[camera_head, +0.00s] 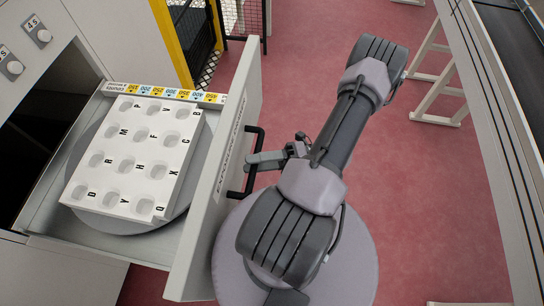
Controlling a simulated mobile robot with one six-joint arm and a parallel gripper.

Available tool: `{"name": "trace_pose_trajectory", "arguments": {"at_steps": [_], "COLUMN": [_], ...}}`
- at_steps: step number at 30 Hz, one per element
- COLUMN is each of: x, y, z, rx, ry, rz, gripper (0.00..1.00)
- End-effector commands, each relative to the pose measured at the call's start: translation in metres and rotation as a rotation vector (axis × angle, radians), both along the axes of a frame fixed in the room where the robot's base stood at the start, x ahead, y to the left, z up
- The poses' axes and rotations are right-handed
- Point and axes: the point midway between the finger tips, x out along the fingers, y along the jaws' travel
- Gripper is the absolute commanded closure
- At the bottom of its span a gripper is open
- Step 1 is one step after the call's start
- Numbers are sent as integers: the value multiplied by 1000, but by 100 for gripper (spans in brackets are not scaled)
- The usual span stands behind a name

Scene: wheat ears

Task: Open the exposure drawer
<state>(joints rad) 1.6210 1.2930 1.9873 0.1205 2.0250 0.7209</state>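The exposure drawer (105,249) is pulled well out of the cabinet at the left. Its tall white front panel (222,165) stands near the middle of the view, with a black bar handle (261,135) on its right side. My gripper (256,160) is at the handle, its grey finger part crossing the bar from the right. The fingers overlap in this view, so whether they are closed on the bar is hidden. In the drawer, a white tray (150,136) with rounded wells and black letters sits on a round grey plate (192,178).
Two round knobs (12,67) are on the cabinet face at the upper left. A yellow frame (172,43) with mesh stands behind the drawer. A conveyor-like bench (497,107) with pale legs runs along the right. Red floor (425,205) is clear between.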

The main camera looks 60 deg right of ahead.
Motion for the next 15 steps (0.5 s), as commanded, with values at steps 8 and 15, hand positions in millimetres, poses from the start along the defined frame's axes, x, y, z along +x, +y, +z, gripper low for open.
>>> {"name": "trace_pose_trajectory", "arguments": {"at_steps": [8, 15], "x": [-26, -76], "y": [-22, -66], "z": [-6, -18], "rx": [-2, -1], "ry": [0, 0], "rz": [-3, -4], "gripper": [60, 60]}}
